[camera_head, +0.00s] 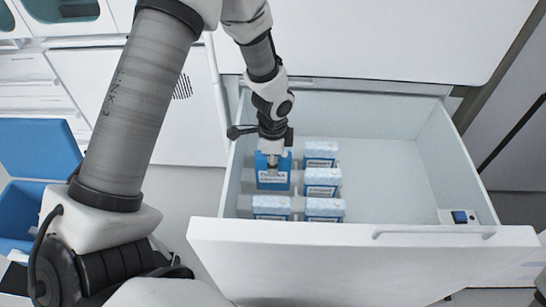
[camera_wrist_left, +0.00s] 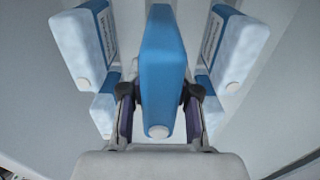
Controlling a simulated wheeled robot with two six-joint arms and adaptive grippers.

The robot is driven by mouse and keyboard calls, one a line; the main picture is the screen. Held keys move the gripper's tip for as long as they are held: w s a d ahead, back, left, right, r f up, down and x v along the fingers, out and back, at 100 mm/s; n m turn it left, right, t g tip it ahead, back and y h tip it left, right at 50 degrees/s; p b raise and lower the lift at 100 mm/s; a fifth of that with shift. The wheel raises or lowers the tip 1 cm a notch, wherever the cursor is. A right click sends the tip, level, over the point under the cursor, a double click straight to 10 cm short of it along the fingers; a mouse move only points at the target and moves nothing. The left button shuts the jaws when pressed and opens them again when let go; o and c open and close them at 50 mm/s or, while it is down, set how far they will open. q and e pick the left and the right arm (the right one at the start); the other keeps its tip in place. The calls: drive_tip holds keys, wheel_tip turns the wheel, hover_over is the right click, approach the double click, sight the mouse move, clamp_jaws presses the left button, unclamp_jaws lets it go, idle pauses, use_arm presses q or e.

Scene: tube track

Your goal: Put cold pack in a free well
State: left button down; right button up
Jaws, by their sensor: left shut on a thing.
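My left gripper (camera_head: 273,160) reaches down into the open drawer and is shut on a blue cold pack (camera_head: 273,180) with a white label. The pack is upright. In the left wrist view the same cold pack (camera_wrist_left: 163,65) stands between the fingers of my left gripper (camera_wrist_left: 160,108). It is in the left column of the pack area, behind the front left pack (camera_head: 271,205). I cannot tell whether its lower end is seated in a well. Several frosted packs stand in the grey rack, including the back right one (camera_head: 320,155). My right gripper is not in view.
The white drawer (camera_head: 360,255) is pulled out, and its right half is mostly bare. A small device (camera_head: 460,217) sits at its front right corner. A blue box (camera_head: 20,205) with a raised lid stands on the left. Frosted packs (camera_wrist_left: 85,50) flank the held pack closely.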

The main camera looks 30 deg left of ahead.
use_arm(q)
drive_tip(key=shift+f, duration=0.1)
drive_tip(key=shift+f+b, duration=0.65)
drive_tip(key=shift+f, duration=0.5)
drive_tip(key=shift+f+b, duration=0.85)
drive_tip(key=shift+f, duration=0.55)
drive_tip(key=shift+f, duration=0.45)
drive_tip(key=c, duration=0.8)
unclamp_jaws()
drive_tip(key=shift+o, duration=0.2)
